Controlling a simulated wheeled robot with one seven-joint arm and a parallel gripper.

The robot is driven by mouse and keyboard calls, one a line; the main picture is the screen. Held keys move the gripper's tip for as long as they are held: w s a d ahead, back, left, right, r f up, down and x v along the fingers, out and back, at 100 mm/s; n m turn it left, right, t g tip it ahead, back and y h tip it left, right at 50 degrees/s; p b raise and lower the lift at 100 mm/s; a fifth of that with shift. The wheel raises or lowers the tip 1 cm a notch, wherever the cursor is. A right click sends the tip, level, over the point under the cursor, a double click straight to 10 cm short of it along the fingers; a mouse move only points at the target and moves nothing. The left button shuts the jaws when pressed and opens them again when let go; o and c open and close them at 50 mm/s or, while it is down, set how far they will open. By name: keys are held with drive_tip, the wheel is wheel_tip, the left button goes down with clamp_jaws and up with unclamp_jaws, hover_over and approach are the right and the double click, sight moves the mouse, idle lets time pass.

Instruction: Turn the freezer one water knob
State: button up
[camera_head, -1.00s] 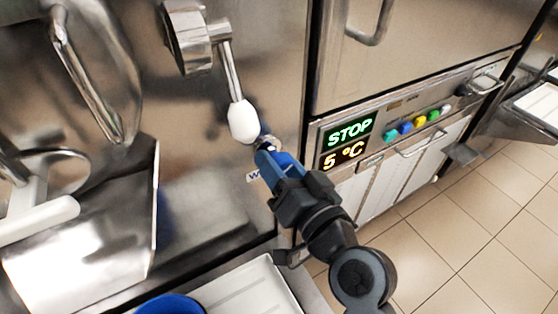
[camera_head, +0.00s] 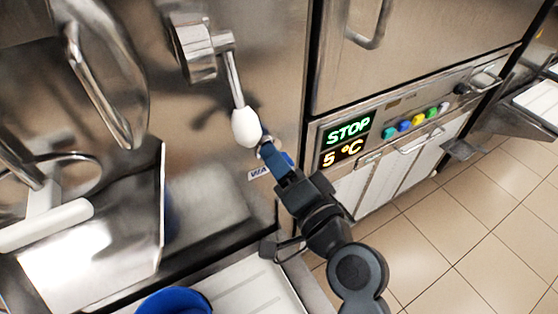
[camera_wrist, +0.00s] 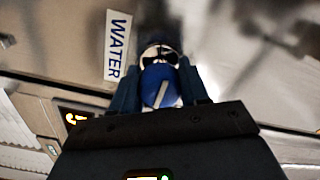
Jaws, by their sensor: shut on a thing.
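The water knob (camera_wrist: 158,82) shows in the wrist view as a blue piece with a pale pointer line, between the two fingers. My gripper (camera_wrist: 160,92) is shut on it, with a finger on each side. In the head view my gripper (camera_head: 268,152) is at the freezer's front panel, just below the white lever tip, and mostly hides the knob. The WATER label (camera_wrist: 118,45) is left of the knob in the wrist view. It is partly covered by my gripper in the head view (camera_head: 262,172).
A metal lever with a white handle (camera_head: 246,127) hangs close above my gripper. A lit display reading STOP and 5 °C (camera_head: 346,142) and coloured buttons (camera_head: 418,119) are to the right. A white tray (camera_head: 250,288) and blue container (camera_head: 176,302) lie below.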

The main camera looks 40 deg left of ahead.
drive_tip(key=shift+s+a, duration=0.1)
drive_tip(key=shift+s, duration=0.1)
drive_tip(key=o, duration=1.1)
drive_tip(key=shift+w, duration=0.1)
drive_tip(key=shift+c, duration=0.2)
drive_tip(key=b+v, duration=0.1)
drive_tip(key=v, duration=0.6)
drive_tip(key=shift+d, duration=0.4)
drive_tip(key=shift+d, duration=0.1)
